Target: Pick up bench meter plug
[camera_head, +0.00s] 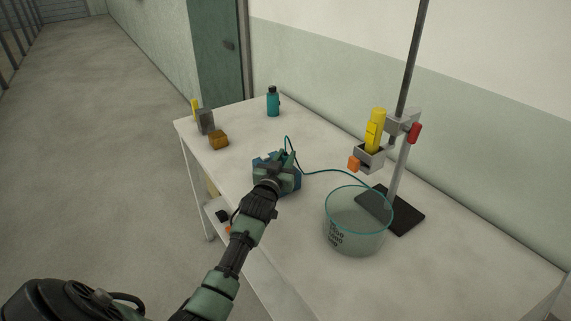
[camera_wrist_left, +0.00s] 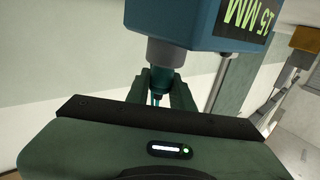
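The bench meter (camera_head: 291,186) is a blue box on the table, partly hidden by my left gripper (camera_head: 277,174). In the left wrist view its blue housing (camera_wrist_left: 207,20) fills the top, with a green-lettered display. The plug (camera_wrist_left: 160,78) is teal, below a grey collar (camera_wrist_left: 165,52) at the housing, and a thin cable trails from it. My left gripper (camera_wrist_left: 160,88) has one finger on each side of the plug, with no clear gap, so it looks shut on it. The plug is hidden in the head view. My right gripper is not in view.
The teal cable (camera_head: 322,171) runs right, behind a glass basin (camera_head: 357,238). A teal bottle (camera_head: 273,101), brown block (camera_head: 218,140) and grey block (camera_head: 205,121) stand farther back. The table front right (camera_head: 450,270) is clear.

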